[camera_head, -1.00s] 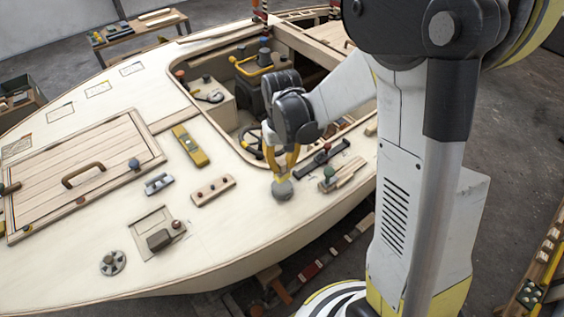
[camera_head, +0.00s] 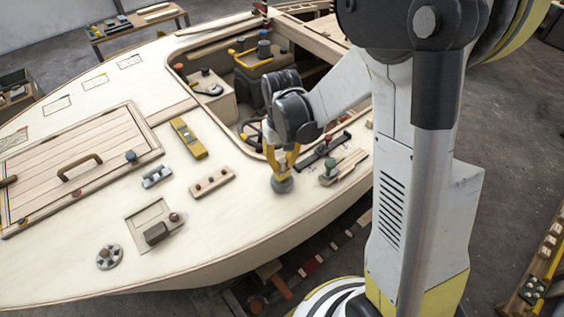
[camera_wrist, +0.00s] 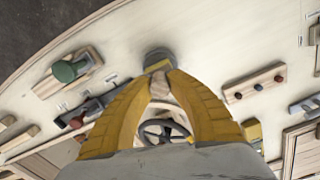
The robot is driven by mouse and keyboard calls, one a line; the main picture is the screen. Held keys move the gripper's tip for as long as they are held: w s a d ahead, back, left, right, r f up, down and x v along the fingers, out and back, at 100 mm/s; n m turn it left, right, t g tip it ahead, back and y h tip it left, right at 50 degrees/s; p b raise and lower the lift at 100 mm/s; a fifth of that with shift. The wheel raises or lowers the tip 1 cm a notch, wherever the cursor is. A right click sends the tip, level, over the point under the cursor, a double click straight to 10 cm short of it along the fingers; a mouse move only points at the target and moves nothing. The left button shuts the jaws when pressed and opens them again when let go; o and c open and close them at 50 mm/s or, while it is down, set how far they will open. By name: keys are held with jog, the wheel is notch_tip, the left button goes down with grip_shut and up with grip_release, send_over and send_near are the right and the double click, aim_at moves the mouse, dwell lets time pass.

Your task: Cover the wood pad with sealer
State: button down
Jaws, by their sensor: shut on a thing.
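The tool is upright, on or just above the deck; I cannot tell which. In the wrist view, the yellow fingertips (camera_wrist: 160,79) meet at the tool (camera_wrist: 158,57). I cannot tell for certain whether this panel is the wood pad.
A peg board (camera_head: 211,182), a yellow level (camera_head: 188,138) and a metal cleat (camera_head: 156,177) lie left of my gripper. A green-knobbed wooden piece (camera_head: 345,166) is close on the right. The cockpit opening is behind. Bare deck lies in front.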

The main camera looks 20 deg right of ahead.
aim_at(282, 161)
jog(key=shift+f+b, duration=0.6)
jog(key=shift+f, duration=0.05)
dwell(1.5)
jog(key=shift+r, duration=0.1)
jog(key=shift+r+p, duration=2.55)
jog(key=shift+r, duration=0.9)
